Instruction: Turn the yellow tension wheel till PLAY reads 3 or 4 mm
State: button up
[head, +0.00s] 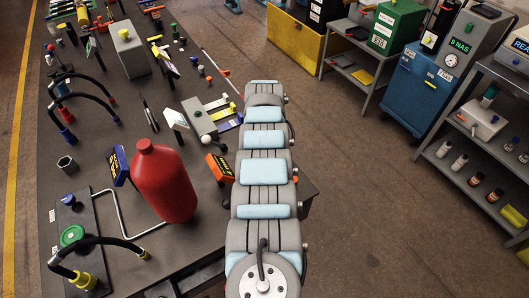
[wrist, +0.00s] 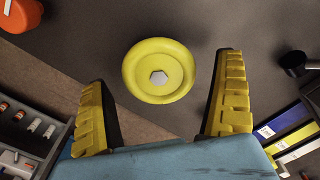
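The yellow tension wheel (wrist: 158,60), a round disc with a pale hexagonal hub, shows face-on in the upper middle of the wrist view. My gripper (wrist: 165,72) is open, with one yellow-and-black finger at each side of the picture and the wheel showing between them. A gap shows between the wheel's rim and each finger, so neither appears to grip it. How far the wheel is from the fingertips I cannot tell. In the head view my arm hides the gripper, and I cannot make out the wheel there. No PLAY reading is legible in either view.
In the head view a red bottle (head: 164,182) stands on the dark table (head: 108,142), left of my arm. An orange-and-black box (head: 220,167) sits close to the arm. Hoses and tools crowd the table's left side. Open floor (head: 365,190) lies to the right, before shelves.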

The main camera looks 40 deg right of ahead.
notch_tip(320, 180, up, 12)
dwell(0.8)
dwell(0.4)
